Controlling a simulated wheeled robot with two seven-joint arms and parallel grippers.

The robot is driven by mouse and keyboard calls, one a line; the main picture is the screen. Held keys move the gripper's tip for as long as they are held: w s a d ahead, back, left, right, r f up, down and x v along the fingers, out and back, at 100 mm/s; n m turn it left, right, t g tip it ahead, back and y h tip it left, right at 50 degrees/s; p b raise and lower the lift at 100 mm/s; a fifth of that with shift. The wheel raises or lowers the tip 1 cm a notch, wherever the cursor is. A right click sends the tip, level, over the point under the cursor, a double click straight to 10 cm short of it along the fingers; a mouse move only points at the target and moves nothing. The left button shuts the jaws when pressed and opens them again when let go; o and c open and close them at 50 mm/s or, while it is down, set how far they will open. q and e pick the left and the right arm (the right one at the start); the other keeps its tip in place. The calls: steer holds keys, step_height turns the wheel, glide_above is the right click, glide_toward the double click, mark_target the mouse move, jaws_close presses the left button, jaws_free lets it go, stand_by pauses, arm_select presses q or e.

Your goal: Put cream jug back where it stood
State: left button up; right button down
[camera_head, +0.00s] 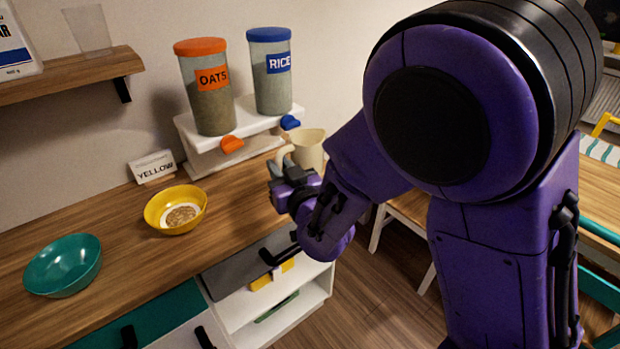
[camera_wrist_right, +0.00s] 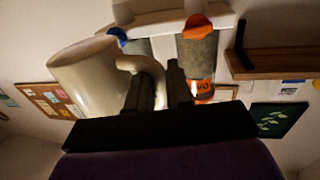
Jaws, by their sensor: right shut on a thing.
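The cream jug (camera_head: 309,147) is beige with a handle on its left side. My right gripper (camera_head: 281,170) is shut on the jug's handle, at the right end of the wooden counter, beside the white dispenser stand. In the right wrist view the jug (camera_wrist_right: 88,76) is large at the left, and its curved handle runs between the fingers of my right gripper (camera_wrist_right: 160,85). My own arm hides part of the jug's lower right, so I cannot tell whether its base touches the counter. My left gripper is not in view.
The white stand (camera_head: 190,128) holds the oats dispenser (camera_head: 208,100) and the rice dispenser (camera_head: 270,80). A yellow bowl (camera_head: 160,222) with some food, a teal bowl (camera_head: 62,283) and a YELLOW card (camera_head: 153,167) are on the counter (camera_head: 120,235). An open white drawer unit (camera_head: 300,315) is below.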

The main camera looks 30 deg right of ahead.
steer(key=w+d+f, duration=0.2)
steer(key=w+f, duration=0.1)
steer(key=w+d+f+p, duration=0.1)
steer(key=w+d+f, duration=0.2)
steer(key=w, duration=0.1)
steer(key=w+d+f, duration=0.3)
steer(key=w, duration=0.1)
steer(key=shift+d+f+p, duration=0.2)
steer(key=shift+f+p, duration=0.15)
steer(key=shift+f, duration=0.05)
step_height(320, 180, down, 3)
steer(key=shift+r, duration=0.15)
steer(key=shift+w+f, duration=0.1)
steer(key=shift+f, duration=0.3)
